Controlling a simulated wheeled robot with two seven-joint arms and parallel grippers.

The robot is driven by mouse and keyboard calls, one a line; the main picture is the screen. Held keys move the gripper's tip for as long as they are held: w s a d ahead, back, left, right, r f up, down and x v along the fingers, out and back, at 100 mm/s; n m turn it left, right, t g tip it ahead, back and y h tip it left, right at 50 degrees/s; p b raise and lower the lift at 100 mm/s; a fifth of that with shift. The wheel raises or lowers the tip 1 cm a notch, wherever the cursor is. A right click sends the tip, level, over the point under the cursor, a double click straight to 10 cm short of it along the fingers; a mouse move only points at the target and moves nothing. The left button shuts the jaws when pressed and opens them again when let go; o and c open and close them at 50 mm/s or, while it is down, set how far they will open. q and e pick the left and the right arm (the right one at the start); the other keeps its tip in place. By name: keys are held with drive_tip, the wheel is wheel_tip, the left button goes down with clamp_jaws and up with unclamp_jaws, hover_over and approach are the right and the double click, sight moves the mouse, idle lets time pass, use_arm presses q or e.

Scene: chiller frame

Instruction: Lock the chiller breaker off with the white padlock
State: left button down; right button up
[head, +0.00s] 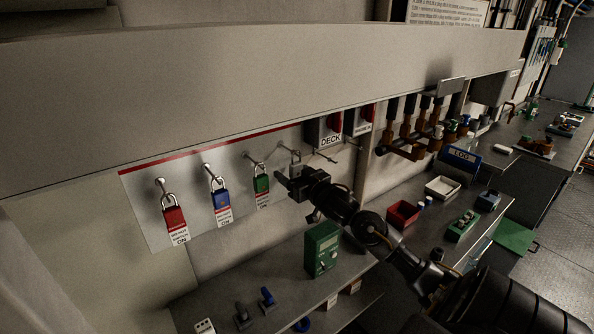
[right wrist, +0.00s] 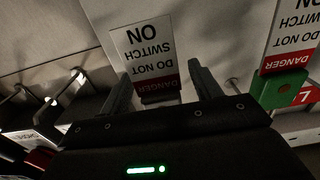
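The white padlock (head: 295,169) hangs on the board's rightmost peg in the head view, partly hidden by my right gripper (head: 291,184). In the right wrist view, its DANGER tag (right wrist: 148,55) appears upside down between the two fingers of my right gripper (right wrist: 162,82). These fingers look apart; the padlock body cannot be made out there. Two breaker boxes with red handles are right of the board: one labelled DECK (head: 326,131), the other (head: 359,120) with a label too small to read. I cannot tell which breaker is the chiller's. My left gripper is not in view.
Red (head: 174,217), blue (head: 221,200) and green (head: 261,184) padlocks hang left of the white one. The green padlock (right wrist: 279,91) is close beside my gripper in the wrist view. A green meter (head: 322,248) stands on the bench below. Brown pipework (head: 408,135) is farther right.

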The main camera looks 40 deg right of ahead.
drive_tip(key=c, duration=1.1)
drive_tip(key=shift+r, duration=0.55)
drive_tip(key=shift+s+r+b, duration=0.1)
drive_tip(key=shift+s+b, duration=0.1)
drive_tip(key=shift+b, duration=0.2)
drive_tip(key=s, duration=0.5)
drive_tip(key=s+a+p, duration=0.1)
drive_tip(key=s, duration=0.5)
drive_tip(key=s+a+p, duration=0.1)
drive_tip(key=s, duration=0.5)
drive_tip(key=shift+s+r, duration=0.15)
drive_tip(key=shift+s, duration=0.05)
